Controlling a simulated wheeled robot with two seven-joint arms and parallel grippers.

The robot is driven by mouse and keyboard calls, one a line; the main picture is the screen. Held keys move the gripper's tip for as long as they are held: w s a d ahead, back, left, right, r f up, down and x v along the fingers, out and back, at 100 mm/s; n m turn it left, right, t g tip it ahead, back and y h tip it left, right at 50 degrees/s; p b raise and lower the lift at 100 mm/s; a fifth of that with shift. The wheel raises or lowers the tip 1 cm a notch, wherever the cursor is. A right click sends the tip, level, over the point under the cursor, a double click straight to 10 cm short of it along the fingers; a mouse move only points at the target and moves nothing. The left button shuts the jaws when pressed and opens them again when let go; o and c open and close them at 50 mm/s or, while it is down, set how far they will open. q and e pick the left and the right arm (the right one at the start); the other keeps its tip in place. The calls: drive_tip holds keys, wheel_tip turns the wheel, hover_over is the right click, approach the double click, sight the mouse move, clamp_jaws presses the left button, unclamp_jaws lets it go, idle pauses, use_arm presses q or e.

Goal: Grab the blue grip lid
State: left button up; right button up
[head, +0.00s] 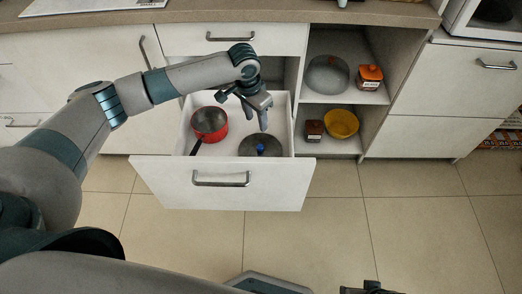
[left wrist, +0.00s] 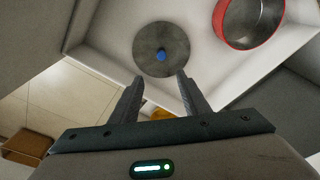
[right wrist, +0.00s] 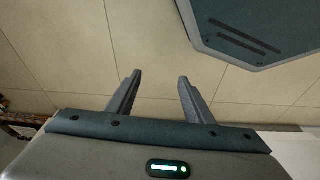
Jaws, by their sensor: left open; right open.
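The lid with the blue grip (head: 261,149) is a dark round disc lying in the open drawer, on its right side. In the left wrist view the lid (left wrist: 150,38) lies flat on the drawer floor with its blue knob up, just beyond the fingertips. My left gripper (head: 256,119) is open and empty above the drawer, over the back edge of the lid and apart from it. It also shows in the left wrist view (left wrist: 157,80). My right gripper (right wrist: 157,75) is open and empty over the tiled floor, far from the drawer.
A red pot (head: 210,121) with a dark handle sits in the drawer left of the lid. The drawer front (head: 220,193) stands out from the cabinet. The countertop (head: 230,14) runs above.

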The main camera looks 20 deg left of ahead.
use_arm(q)
drive_tip(key=b, duration=0.1)
hover_over(260, 146)
drive_tip(key=f, duration=1.1)
drive_tip(key=shift+s+f, duration=0.1)
drive_tip(key=shift+s, duration=0.3)
drive_tip(key=shift+d+f, duration=0.1)
drive_tip(key=shift+f, duration=0.25)
use_arm(e)
drive_tip(key=shift+w+a+r+t, duration=0.1)
drive_tip(key=shift+a+r+t, duration=0.4)
drive_tip(key=shift+r, duration=0.4)
use_arm(q)
drive_tip(key=shift+w+f+b, duration=0.1)
drive_tip(key=shift+f+b, duration=0.2)
drive_tip(key=shift+f, duration=0.3)
wheel_tip(260, 146, down, 3)
drive_tip(key=shift+w+f, duration=0.1)
drive_tip(key=shift+w, duration=0.05)
drive_tip(key=shift+w+f+b, duration=0.1)
drive_tip(key=shift+f+b, duration=0.2)
drive_tip(key=shift+f, duration=0.1)
use_arm(e)
drive_tip(key=shift+w+a+f+y, duration=0.1)
drive_tip(key=shift+w+a+y, duration=0.2)
drive_tip(key=shift+w+a, duration=0.2)
drive_tip(key=shift+s, duration=0.1)
use_arm(q)
clamp_jaws()
